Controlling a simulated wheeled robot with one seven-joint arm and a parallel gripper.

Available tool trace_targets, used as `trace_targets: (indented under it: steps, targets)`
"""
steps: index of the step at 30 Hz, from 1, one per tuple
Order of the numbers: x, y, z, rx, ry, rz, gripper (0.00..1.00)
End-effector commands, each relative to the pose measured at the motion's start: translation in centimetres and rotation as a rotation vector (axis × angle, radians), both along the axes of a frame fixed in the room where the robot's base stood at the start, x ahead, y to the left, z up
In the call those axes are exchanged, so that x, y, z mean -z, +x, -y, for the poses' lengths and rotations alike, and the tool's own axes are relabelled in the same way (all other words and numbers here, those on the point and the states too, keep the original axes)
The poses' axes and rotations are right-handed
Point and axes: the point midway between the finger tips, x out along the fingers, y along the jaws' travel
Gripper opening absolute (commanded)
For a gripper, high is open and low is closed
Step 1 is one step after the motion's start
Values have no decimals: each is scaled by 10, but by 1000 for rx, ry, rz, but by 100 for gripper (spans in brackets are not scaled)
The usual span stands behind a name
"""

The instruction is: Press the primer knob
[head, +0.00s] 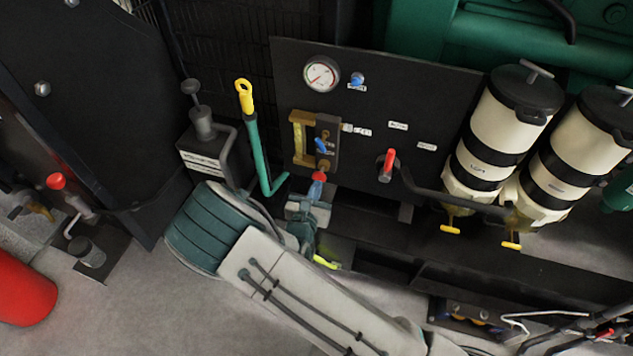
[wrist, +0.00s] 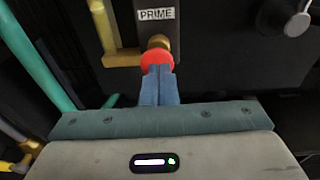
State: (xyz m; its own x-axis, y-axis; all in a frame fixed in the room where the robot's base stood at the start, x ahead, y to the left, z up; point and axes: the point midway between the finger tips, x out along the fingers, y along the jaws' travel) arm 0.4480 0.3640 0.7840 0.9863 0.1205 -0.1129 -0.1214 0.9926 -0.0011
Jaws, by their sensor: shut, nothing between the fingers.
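The primer knob is a red round knob (wrist: 157,59) on a brass stem, below a white label reading PRIME (wrist: 157,14) in the wrist view. In the head view the red knob (head: 319,176) shows low on the black panel. My gripper (wrist: 159,72) is shut, its blue fingers together and empty. The fingertips are right at the knob's front and cover its lower part. In the head view my gripper (head: 317,184) points up at the knob from below. I cannot tell whether the tips touch it or stop just short.
A red-handled valve (head: 389,159) sits to the right, near white filter canisters (head: 511,112). A green lever with yellow grip (head: 245,97) stands close on the left.

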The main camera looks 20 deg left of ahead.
Motion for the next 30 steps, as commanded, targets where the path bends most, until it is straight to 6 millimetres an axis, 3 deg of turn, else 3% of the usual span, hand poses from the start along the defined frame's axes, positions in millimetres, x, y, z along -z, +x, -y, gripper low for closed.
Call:
trace_targets:
  steps: [6,13,19,30]
  targets:
    - [-4,-53,5,-5,0,-4,0]
    - [-9,-90,11,-1,2,-4,0]
    - [-11,-101,13,-1,0,-3,0]
    - [-11,-102,13,0,0,-3,0]
